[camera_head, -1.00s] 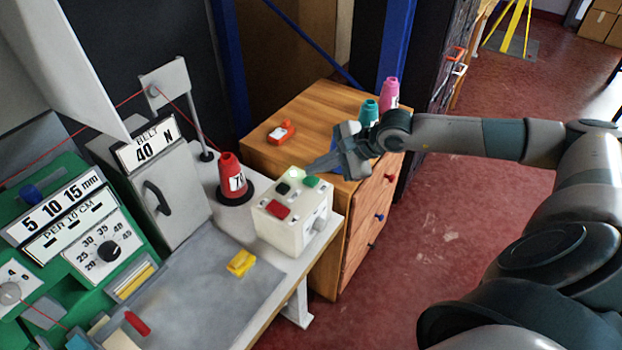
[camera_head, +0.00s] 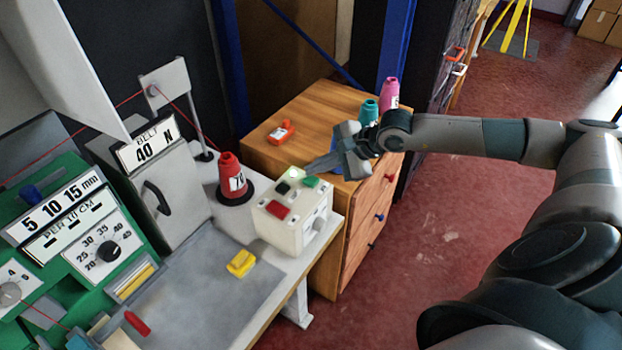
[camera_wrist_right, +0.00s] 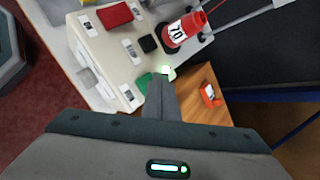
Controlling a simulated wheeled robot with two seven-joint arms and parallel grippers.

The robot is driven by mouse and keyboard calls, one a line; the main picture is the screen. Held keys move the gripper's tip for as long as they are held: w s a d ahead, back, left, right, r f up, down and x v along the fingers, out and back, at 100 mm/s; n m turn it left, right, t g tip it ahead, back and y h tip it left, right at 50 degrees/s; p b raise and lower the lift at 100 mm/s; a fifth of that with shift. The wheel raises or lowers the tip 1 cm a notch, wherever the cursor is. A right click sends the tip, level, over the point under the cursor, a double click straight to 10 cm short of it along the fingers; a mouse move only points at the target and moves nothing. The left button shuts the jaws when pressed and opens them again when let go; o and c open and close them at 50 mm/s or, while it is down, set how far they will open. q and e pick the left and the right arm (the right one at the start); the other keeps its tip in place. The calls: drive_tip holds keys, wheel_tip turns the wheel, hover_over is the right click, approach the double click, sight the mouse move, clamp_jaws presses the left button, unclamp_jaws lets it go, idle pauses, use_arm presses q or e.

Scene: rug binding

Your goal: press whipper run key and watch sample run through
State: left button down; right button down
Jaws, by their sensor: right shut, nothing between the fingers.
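The white control box (camera_head: 285,238) stands at the right edge of the machine table. Its top carries a red key (camera_head: 278,211), a black key (camera_head: 283,188), a green key (camera_head: 311,182) and a lit round lamp (camera_head: 293,172). My right gripper (camera_head: 308,169) is shut and empty, its tips at the box's far edge by the green key and lamp. In the right wrist view the closed fingers (camera_wrist_right: 160,88) overlap the edge of the green key (camera_wrist_right: 143,82); I cannot tell whether they touch it. My left gripper is not in view.
A red thread cone (camera_head: 232,180) marked 70 stands behind the box. A yellow piece (camera_head: 241,263) lies on the grey mat. The green machine (camera_head: 60,230) is at left. A wooden drawer cabinet (camera_head: 300,110) holds an orange item (camera_head: 281,132) and teal and pink cones.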

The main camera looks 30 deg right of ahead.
drive_tip(key=shift+f+b, duration=0.4)
drive_tip(key=shift+b, duration=0.15)
drive_tip(key=shift+s+d+f+b, duration=0.1)
drive_tip(key=shift+d+f+b, duration=0.15)
drive_tip(key=shift+d+b, duration=0.1)
